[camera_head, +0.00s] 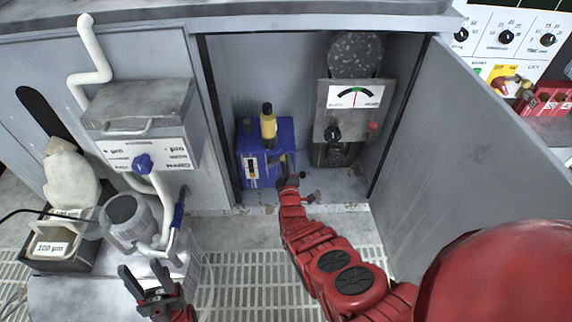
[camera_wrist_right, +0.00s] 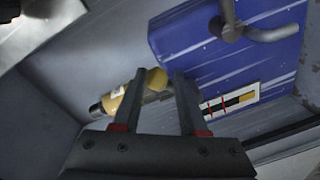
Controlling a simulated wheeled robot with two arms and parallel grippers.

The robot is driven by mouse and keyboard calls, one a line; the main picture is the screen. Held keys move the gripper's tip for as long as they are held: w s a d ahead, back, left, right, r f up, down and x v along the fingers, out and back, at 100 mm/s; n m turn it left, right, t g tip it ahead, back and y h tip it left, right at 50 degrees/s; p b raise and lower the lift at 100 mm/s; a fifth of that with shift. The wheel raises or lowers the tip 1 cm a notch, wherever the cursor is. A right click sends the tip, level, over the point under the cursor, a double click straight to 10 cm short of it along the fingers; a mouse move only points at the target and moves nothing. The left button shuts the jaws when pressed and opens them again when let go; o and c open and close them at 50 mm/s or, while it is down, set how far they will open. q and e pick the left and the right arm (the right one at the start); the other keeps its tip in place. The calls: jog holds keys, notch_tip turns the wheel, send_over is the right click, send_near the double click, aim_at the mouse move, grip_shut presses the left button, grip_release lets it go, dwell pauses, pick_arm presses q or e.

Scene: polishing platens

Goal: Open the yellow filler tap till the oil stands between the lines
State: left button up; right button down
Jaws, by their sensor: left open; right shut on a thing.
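The blue oil unit (camera_head: 270,143) stands in the open cabinet. A yellow, black-capped bottle (camera_head: 268,125) rises from its top; it also shows in the wrist view (camera_wrist_right: 120,101). The yellow filler tap (camera_head: 284,160) is at the unit's front right, partly hidden by my right gripper (camera_head: 289,181), which is shut on it. The sight gauge (camera_head: 250,168) is on the unit's front. In the wrist view, the gauge (camera_wrist_right: 243,99) has red lines; its amber part lies at the lower end, apparently below the lines. My left gripper (camera_head: 153,290) is open and empty.
A grey box with a dial (camera_head: 355,97) stands right of the unit. The cabinet door (camera_head: 470,150) is open at the right. At the left are a grey canister (camera_head: 128,220), white pipes and a bin (camera_head: 52,248). Grating (camera_head: 265,275) covers the floor.

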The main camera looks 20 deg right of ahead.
jog(key=shift+w+a+r+y, duration=0.1)
jog(key=shift+a+y, duration=0.05)
jog(key=shift+a, duration=0.25)
jog(key=shift+w+a+r+y, duration=0.1)
jog(key=shift+a+y, duration=0.05)
jog(key=shift+a, duration=0.25)
jog(key=shift+c, duration=2.2)
grip_release()
jog(key=shift+o, duration=0.4)
jog(key=shift+f, duration=0.1)
jog(key=shift+d, duration=0.2)
jog(key=shift+s+d, duration=0.15)
jog(key=f+p+v, duration=0.1)
jog(key=p+v, duration=0.6)
jog(key=v, duration=1)
jog(key=shift+s+r, duration=0.2)
jog(key=shift+r, duration=0.1)
